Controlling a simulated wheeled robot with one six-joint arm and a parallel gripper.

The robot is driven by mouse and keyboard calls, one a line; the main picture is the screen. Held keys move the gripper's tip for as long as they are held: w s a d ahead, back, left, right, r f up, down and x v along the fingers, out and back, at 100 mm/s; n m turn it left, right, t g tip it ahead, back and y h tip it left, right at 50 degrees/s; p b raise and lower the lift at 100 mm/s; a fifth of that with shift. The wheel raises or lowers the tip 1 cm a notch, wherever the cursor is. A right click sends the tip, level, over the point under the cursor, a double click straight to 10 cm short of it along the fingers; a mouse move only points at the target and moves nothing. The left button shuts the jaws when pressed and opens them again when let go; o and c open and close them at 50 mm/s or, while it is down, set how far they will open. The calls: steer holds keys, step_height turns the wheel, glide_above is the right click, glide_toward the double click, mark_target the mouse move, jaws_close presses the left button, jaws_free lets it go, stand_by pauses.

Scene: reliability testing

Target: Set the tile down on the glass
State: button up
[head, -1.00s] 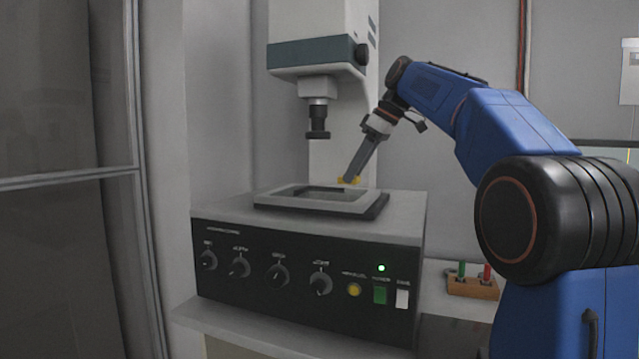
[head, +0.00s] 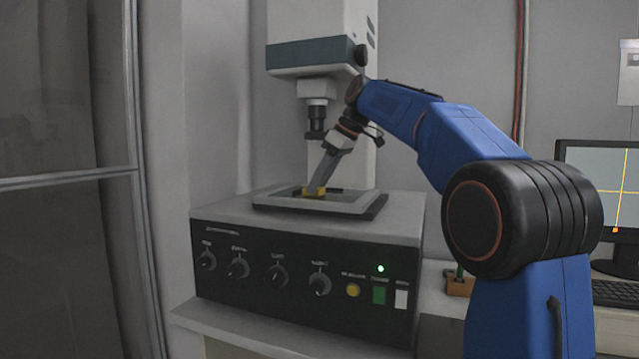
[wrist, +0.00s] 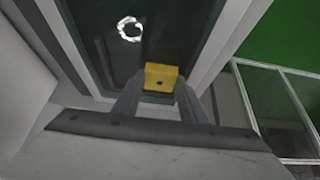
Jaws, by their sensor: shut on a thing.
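The tile is a small yellow block (head: 314,191) with a dark spot on it in the wrist view (wrist: 160,78). My gripper (head: 318,180) is shut on it, with a finger on each side (wrist: 157,100). The glass is the dark pane (wrist: 98,25) inside the light frame on top of the machine; in the head view only part of it (head: 342,198) shows. The tile is over the near part of the pane in the wrist view. I cannot tell whether it touches the glass.
A lens (head: 316,122) hangs from the machine's column close to my gripper. A bright ring (wrist: 130,29) shows on the glass. The control panel (head: 300,275) with knobs faces front. A monitor (head: 600,190) stands at the right.

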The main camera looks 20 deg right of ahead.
steer(key=shift+f, duration=0.15)
steer(key=o, duration=1.1)
steer(key=v, duration=1.2)
steer(key=shift+r, duration=0.2)
